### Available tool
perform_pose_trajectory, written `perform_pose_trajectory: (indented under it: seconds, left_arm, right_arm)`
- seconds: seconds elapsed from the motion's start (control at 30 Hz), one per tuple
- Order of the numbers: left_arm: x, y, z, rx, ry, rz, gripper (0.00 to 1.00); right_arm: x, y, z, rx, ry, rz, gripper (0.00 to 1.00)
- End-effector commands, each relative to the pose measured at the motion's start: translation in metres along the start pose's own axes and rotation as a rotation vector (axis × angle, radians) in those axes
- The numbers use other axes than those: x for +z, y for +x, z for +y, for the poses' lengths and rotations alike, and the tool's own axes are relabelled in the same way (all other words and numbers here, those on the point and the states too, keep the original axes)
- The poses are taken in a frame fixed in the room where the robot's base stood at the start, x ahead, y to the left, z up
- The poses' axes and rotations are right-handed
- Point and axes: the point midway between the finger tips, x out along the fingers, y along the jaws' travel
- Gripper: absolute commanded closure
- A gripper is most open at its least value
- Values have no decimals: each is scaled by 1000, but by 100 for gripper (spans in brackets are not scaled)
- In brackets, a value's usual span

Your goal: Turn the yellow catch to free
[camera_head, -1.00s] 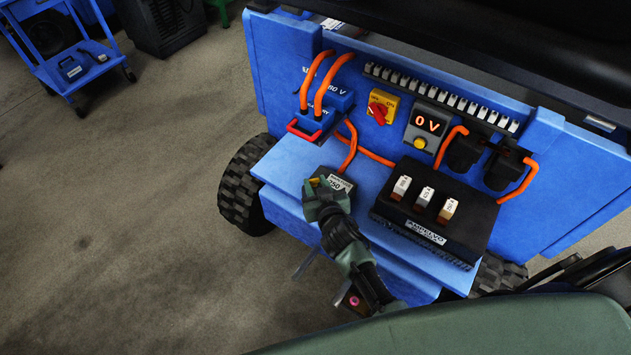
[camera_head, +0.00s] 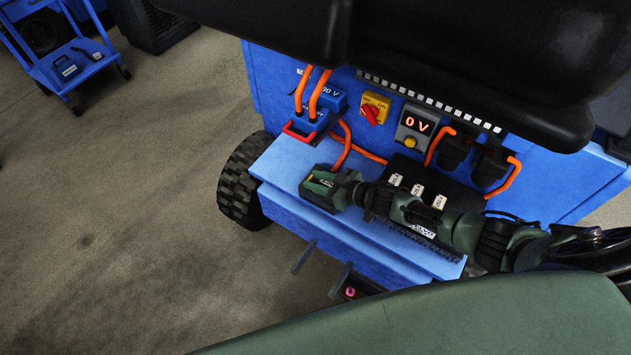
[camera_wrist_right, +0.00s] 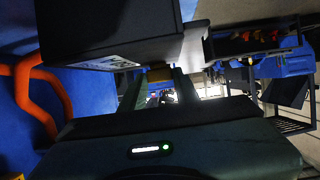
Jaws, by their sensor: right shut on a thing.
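The yellow catch sits at the small dark block at the left of the blue shelf (camera_head: 285,165). In the head view my right gripper (camera_head: 316,184) covers the catch and most of the block. In the right wrist view a yellow-tan piece (camera_wrist_right: 158,74), which looks like the catch, shows between the fingertips beside the block's dark, labelled body (camera_wrist_right: 125,35). My right gripper (camera_wrist_right: 168,88) is shut on it. The catch's exact angle cannot be made out. My left gripper is not in view.
Orange cables (camera_head: 342,145) run close behind my right gripper. A black unit with several pale tabs (camera_head: 418,190) lies under my right arm. A blue trolley (camera_head: 75,75) stands far left.

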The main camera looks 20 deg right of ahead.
Motion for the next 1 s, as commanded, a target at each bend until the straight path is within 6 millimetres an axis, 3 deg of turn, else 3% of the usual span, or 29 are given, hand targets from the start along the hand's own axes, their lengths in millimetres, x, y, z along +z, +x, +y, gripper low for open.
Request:
perform_pose_trajectory:
  seconds: [0.6,0.63,0.7,1.0]
  left_arm:
    - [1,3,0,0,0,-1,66]
    - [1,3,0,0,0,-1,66]
    - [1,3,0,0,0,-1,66]
    - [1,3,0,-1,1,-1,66]
  right_arm:
    - [0,0,2,-43,-20,0,100]
    - [0,0,2,-43,-20,0,66]
    - [0,0,2,-43,-20,0,47]
    - [0,0,1,-43,-19,0,47]
